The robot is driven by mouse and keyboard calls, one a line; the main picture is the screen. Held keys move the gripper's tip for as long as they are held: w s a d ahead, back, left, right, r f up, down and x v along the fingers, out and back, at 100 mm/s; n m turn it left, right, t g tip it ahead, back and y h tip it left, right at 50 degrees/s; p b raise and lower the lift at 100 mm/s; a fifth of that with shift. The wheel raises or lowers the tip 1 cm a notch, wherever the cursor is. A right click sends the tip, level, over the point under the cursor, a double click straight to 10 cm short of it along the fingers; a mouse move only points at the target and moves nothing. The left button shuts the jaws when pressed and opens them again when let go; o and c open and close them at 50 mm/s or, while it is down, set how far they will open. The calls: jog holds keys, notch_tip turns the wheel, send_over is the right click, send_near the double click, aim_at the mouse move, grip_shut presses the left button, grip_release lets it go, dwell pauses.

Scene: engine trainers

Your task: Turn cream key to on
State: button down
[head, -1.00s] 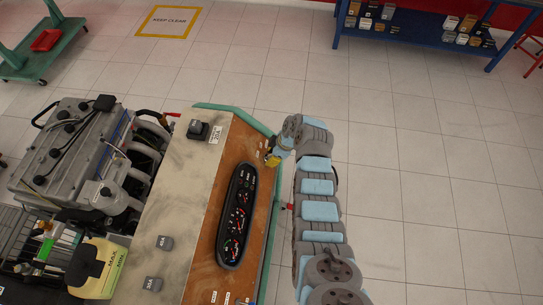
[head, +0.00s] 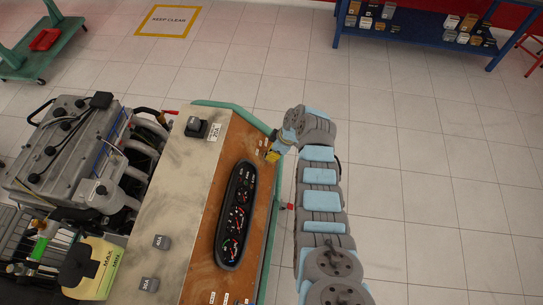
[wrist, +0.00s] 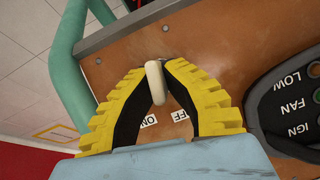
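The cream key (wrist: 155,84) sticks up from the brown panel in the wrist view. The ON label (wrist: 148,121) and the OFF label (wrist: 179,116) lie just below it in the picture, and its lower end is between them. My gripper (wrist: 156,68) has yellow ribbed fingers with dark inner pads. They arch inward, and their tips close on both sides of the key. In the head view my gripper (head: 272,156) is at the panel's upper right edge; the key is hidden there.
A black gauge cluster (head: 236,215) is set in the brown panel (head: 212,262), left of and below my gripper. Its FAN and IGN markings show at right in the wrist view. A green tube frame (wrist: 82,75) runs along the panel edge. Open floor lies to the right.

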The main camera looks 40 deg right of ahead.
jog(key=m+b, duration=0.1)
jog(key=b, duration=0.1)
jog(key=m+y+b, duration=0.1)
jog(key=m+b, duration=0.1)
jog(key=shift+f+g, duration=0.3)
jog(key=shift+m+y+b, duration=0.5)
jog(key=shift+y+b, duration=0.1)
jog(key=shift+b, duration=0.45)
jog(key=shift+r+m+b, duration=0.15)
jog(key=shift+m+b, duration=0.35)
jog(key=shift+b, duration=0.3)
jog(key=c, duration=1.2)
grip_release()
jog(key=shift+o, duration=0.2)
jog(key=shift+d+r, duration=0.1)
jog(key=shift+r, duration=0.05)
